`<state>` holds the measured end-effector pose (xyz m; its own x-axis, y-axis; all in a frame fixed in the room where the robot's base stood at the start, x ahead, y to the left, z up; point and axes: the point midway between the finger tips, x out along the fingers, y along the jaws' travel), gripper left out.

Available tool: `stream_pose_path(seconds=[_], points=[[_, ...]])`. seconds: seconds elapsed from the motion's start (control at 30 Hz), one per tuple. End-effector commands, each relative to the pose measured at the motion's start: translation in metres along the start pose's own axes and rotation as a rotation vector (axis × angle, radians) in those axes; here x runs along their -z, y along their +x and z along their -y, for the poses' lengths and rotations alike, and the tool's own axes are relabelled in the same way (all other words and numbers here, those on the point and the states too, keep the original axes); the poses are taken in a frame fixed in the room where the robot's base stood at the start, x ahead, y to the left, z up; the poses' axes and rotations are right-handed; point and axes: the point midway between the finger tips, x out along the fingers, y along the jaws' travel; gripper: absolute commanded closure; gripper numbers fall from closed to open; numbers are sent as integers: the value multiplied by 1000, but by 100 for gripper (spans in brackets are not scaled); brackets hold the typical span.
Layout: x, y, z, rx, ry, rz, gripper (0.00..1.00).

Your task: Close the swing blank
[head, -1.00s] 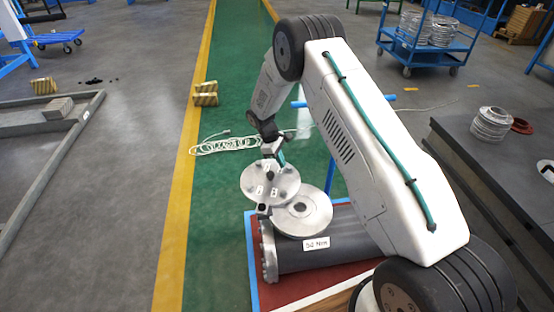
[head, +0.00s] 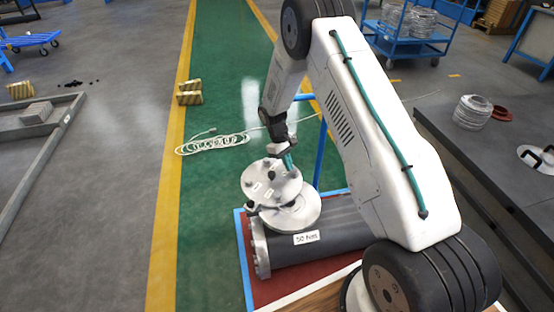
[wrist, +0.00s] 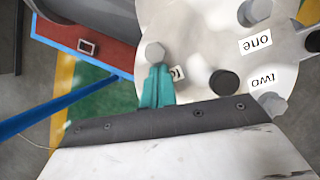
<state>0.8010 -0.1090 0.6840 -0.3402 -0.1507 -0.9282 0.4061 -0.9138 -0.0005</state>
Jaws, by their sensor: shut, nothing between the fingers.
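The swing blank (head: 258,184) is a round grey metal plate with bolts and small white labels. It sits above a pale round flange (head: 308,217) on the dark cylindrical shell (head: 345,232), covering much of it; the flange rim shows at the front and right. In the wrist view the blank (wrist: 205,50) carries labels reading "one" and "two", a hex bolt and dark knobs. My gripper (head: 288,168) is at the blank's upper right. Its teal fingers (wrist: 158,85) are shut and empty, close beside the hex bolt (wrist: 154,52); contact is unclear.
The shell lies on a red board with blue edging (head: 240,250). A blue post (head: 320,155) stands behind it. A dark table (head: 480,165) with metal parts is at the right. A coiled white cable (head: 210,145) lies on the green floor.

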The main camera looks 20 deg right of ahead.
Motion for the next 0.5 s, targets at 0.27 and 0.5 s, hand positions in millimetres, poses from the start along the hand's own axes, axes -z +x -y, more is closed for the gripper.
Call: stream_pose_path(seconds=[0.27,0.5], points=[[-52,20,5,100,247,2,100],[-91,36,20,181,450,2,100]])
